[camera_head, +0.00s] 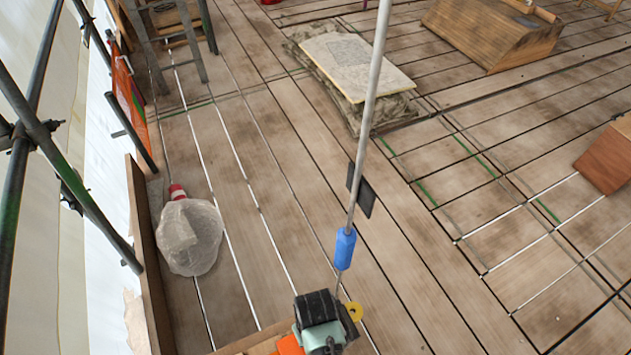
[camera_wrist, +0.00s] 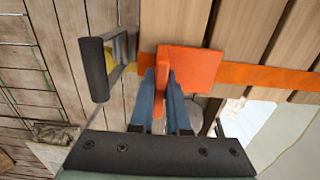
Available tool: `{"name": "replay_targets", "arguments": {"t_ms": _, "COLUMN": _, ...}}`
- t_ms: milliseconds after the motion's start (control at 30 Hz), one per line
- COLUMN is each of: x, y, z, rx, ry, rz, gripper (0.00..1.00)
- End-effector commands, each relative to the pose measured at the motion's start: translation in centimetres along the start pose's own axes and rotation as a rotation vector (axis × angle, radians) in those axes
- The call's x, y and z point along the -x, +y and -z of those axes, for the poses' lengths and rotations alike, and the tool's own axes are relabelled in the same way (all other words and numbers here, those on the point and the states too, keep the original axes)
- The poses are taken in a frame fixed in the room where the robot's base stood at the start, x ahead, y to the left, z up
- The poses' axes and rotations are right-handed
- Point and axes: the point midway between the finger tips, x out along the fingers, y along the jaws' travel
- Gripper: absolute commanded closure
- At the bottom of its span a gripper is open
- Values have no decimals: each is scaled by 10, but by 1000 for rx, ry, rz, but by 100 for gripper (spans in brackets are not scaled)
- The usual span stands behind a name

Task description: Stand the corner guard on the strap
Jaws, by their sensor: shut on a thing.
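The orange corner guard (camera_wrist: 192,68) is between the blue fingers of my gripper (camera_wrist: 162,82) in the wrist view. The gripper is shut on one upright flange of it, and the other flange spreads to the right. The orange strap (camera_wrist: 262,76) runs across wooden boards behind the guard. The guard overlaps the strap in the picture, and I cannot tell if they touch. In the head view, my gripper (camera_head: 320,335) is at the bottom edge, with part of the orange guard (camera_head: 289,345) at its left. The strap is not clear there.
A dark-handled grey metal piece (camera_wrist: 92,68) stands just left of the guard. A tall grey pole with a blue sleeve (camera_head: 345,249) rises near my gripper, beside a yellow ring (camera_head: 354,311). A plastic-wrapped bundle (camera_head: 189,238) lies left. The central deck is mostly clear.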

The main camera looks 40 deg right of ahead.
Motion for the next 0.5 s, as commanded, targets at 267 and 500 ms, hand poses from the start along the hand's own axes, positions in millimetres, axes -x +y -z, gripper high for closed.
{"name": "replay_targets", "arguments": {"t_ms": 267, "x": -2, "y": 0, "z": 0, "rx": 0, "ry": 0, "rz": 0, "gripper": 100}}
{"name": "replay_targets", "arguments": {"t_ms": 500, "x": -3, "y": 0, "z": 0, "rx": 0, "ry": 0, "rz": 0, "gripper": 56}}
